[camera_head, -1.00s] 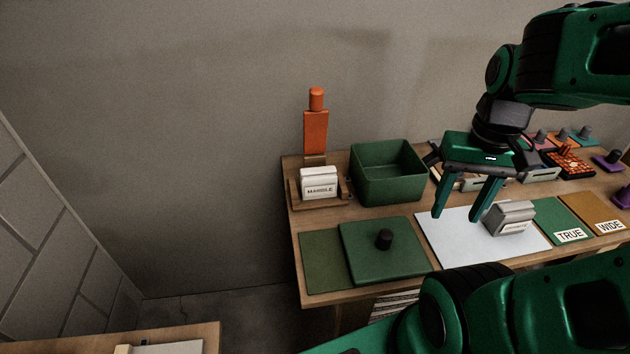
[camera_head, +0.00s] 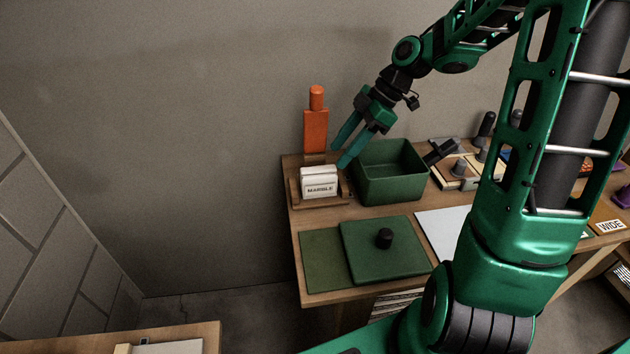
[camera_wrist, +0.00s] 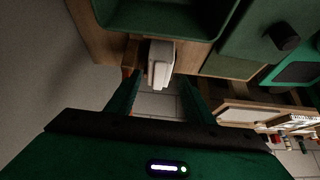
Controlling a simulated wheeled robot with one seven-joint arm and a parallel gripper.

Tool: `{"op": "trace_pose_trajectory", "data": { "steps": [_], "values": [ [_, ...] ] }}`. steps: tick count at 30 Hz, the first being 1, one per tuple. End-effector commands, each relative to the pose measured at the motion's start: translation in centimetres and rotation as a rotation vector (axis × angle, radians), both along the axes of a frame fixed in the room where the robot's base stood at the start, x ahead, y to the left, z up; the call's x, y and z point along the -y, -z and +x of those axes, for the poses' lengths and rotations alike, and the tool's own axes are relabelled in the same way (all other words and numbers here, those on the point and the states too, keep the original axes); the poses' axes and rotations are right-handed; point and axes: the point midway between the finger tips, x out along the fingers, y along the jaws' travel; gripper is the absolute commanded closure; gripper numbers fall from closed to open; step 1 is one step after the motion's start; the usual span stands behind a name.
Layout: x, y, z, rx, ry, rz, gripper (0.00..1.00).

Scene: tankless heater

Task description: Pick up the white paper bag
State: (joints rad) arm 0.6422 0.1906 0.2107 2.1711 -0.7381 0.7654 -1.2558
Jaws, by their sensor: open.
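A white, boxy packet labelled MARBLE (camera_head: 319,182) sits upright in a small wooden holder (camera_head: 296,199) at the left end of the table; it looks like the white bag. It also shows in the wrist view as a pale block (camera_wrist: 161,62) between the finger lines. My gripper (camera_head: 339,155) is open and empty, above and slightly right of the packet, its fingers pointing down and left. The wrist view also shows the open fingers (camera_wrist: 158,80). I see no contact with the packet.
An orange bottle-like object (camera_head: 316,130) stands just behind the holder. A green open bin (camera_head: 390,190) stands close to its right. A green lid with a black knob (camera_head: 370,262) lies in front. A white sheet (camera_head: 438,232) is partly hidden by my arm.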

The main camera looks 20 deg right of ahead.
Motion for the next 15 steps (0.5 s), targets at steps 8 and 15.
{"op": "trace_pose_trajectory", "data": {
  "steps": [8, 15],
  "values": [
    [-2.0, 2.5, 0.5, 0.014, -0.028, 0.014, 0.52],
    [-3.2, 4.4, 0.8, 0.014, -0.026, 0.012, 0.52]
  ]
}}
